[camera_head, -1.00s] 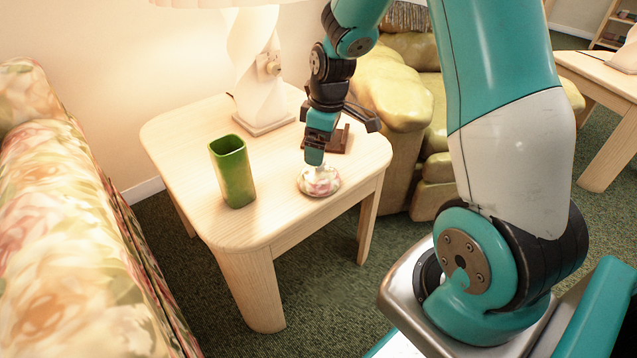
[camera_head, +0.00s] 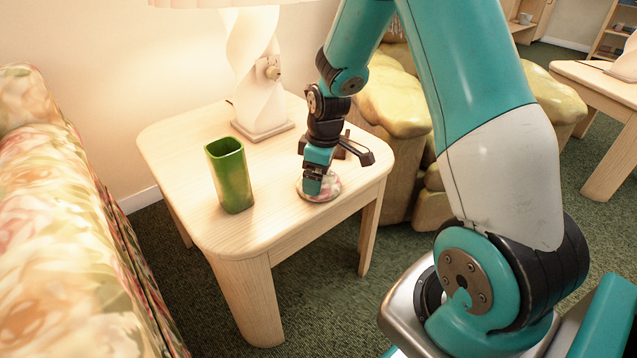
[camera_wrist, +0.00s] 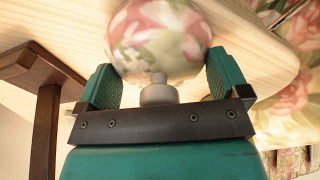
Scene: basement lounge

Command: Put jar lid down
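The jar lid (camera_head: 330,187) is a round floral piece in white, pink and green. In the head view it sits at the right front of the light wooden side table (camera_head: 270,215), partly hidden by my gripper (camera_head: 312,186). In the wrist view its domed body (camera_wrist: 160,42) and pale knob (camera_wrist: 158,90) show between the two teal fingers of my gripper (camera_wrist: 160,86). The fingers stand apart, with a visible gap on each side of the knob. My gripper points down over the lid. I cannot tell whether the fingertips touch the dome.
A green square vase (camera_head: 231,176) stands left of the lid. A lamp with a twisted white base (camera_head: 254,75) stands at the back. A small brown wooden stand (camera_wrist: 42,105) is close beside my gripper. A floral sofa (camera_head: 60,220) borders the table's left side.

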